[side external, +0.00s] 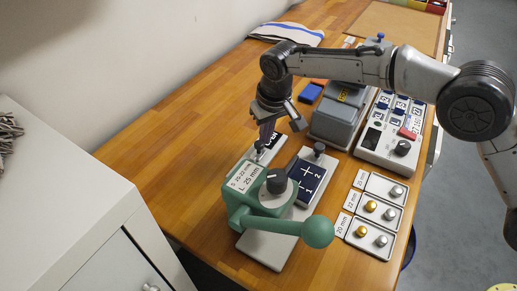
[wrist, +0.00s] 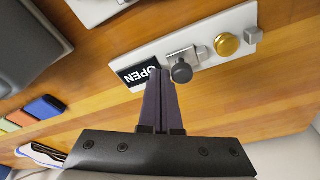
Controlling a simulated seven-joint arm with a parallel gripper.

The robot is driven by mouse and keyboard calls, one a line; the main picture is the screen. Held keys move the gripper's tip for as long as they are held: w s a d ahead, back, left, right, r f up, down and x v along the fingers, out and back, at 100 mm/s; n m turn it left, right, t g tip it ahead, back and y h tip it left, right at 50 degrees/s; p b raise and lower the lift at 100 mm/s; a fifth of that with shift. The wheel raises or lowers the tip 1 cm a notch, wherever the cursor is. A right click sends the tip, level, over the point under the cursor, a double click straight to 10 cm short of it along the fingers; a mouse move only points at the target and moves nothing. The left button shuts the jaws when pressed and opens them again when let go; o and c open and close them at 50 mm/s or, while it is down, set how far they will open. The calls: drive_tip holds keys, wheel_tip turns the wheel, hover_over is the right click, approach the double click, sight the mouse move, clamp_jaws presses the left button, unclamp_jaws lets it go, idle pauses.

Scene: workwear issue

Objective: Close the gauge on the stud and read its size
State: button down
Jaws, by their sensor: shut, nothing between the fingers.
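The gauge is a pale plate (wrist: 140,56) with a grey sliding jaw (wrist: 202,53), a black knob (wrist: 181,72) on the slide and a fixed grey block (wrist: 254,35) at its right end. A gold stud (wrist: 227,44) sits between jaw and block, close to the block; a small gap shows on the jaw side. In the side view, my gripper (side external: 261,150) is at the gauge, which the green press partly hides.
The green press (side external: 258,206) with a ball-ended lever stands close in front of the gauge. Right of it are size-marked trays (side external: 379,185) holding studs, a grey machine (side external: 338,115) and a keypad unit (side external: 390,150). The wood at left is clear.

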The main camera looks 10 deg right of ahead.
sight(263, 149)
drive_tip(key=shift+s+a, duration=0.9)
idle(1.3)
drive_tip(key=shift+w+d, duration=0.4)
drive_tip(key=shift+r, duration=0.1)
drive_tip(key=w+v, duration=0.1)
drive_tip(key=v, duration=0.6)
drive_tip(key=shift+w+r, duration=0.3)
drive_tip(key=shift+r, duration=0.2)
drive_tip(key=shift+a, duration=0.15)
idle(0.4)
